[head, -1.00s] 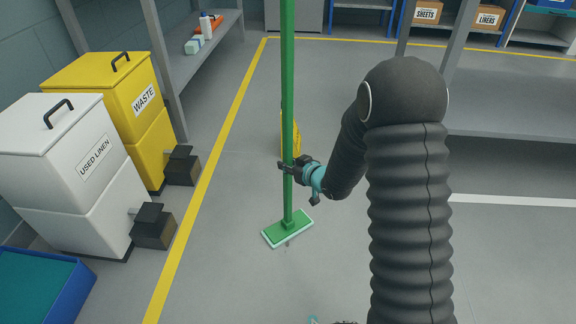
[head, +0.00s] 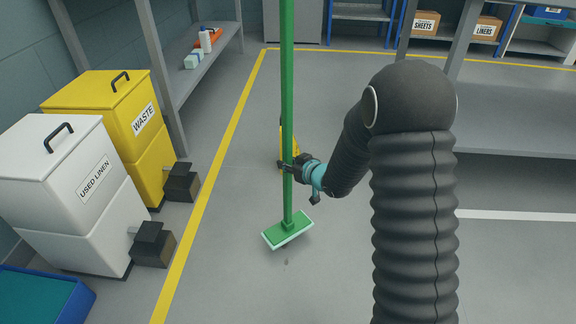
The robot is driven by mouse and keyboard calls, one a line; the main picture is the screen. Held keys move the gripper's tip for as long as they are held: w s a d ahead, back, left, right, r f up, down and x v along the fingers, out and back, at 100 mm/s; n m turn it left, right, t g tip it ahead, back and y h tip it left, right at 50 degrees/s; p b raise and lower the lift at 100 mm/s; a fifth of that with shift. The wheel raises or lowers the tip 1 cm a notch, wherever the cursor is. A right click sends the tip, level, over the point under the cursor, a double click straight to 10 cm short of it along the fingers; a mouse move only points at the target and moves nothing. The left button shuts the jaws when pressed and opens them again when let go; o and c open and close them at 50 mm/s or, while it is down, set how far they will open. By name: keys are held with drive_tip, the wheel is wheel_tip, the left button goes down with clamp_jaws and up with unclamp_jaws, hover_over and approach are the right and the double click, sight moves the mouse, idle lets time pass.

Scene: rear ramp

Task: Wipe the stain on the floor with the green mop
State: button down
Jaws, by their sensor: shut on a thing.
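The green mop (head: 287,110) stands nearly upright in the head view, its pole running up out of the picture. Its flat green head (head: 288,231) with a pale edge is low over the floor; I cannot tell whether it touches. My gripper (head: 287,168) is shut around the pole, well above the mop head. A small dark stain (head: 286,262) shows on the grey floor, just on the near side of the mop head and apart from it in the picture.
A yellow object (head: 296,148) stands behind the pole, partly hidden. White (head: 62,220) and yellow (head: 96,91) bins and a blue-rimmed tub (head: 85,301) line the left. Shelving (head: 520,110) stands at the right. The floor around the mop is clear.

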wheel_tip(320, 180, up, 2)
drive_tip(key=shift+r+p, duration=0.15)
drive_tip(key=shift+p, duration=0.3)
idle(0.7)
